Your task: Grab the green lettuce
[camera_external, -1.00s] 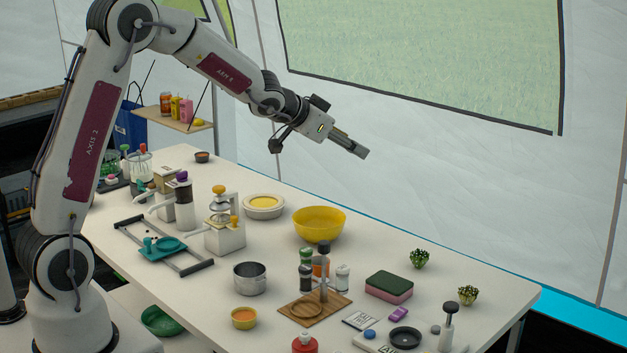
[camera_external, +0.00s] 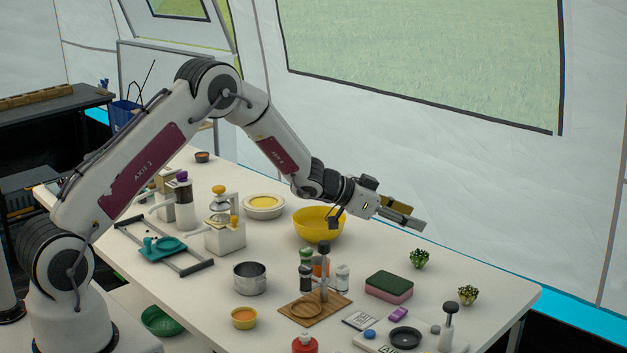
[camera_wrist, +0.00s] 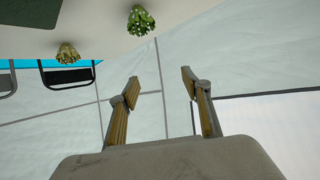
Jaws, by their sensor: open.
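A small, leafy green lettuce (camera_external: 419,258) sits on the table near its far edge. It also shows at the top of the wrist view (camera_wrist: 140,20). A second leafy clump (camera_external: 467,294), more yellowish, sits closer to the table's right end. This clump shows to the left of the green one in the wrist view (camera_wrist: 67,53). My gripper (camera_external: 413,216) is above the far edge of the table, up and slightly left of the green lettuce, apart from it. Its two fingers are spread and empty in the wrist view (camera_wrist: 160,82).
A yellow bowl (camera_external: 319,226) stands left of my gripper, partly behind my wrist. A green-and-pink sponge (camera_external: 389,287) lies in front of the green lettuce. Bottles and a wooden board (camera_external: 336,308) stand nearer. The tent wall (camera_external: 480,180) rises behind the table. Bare tabletop surrounds the lettuce.

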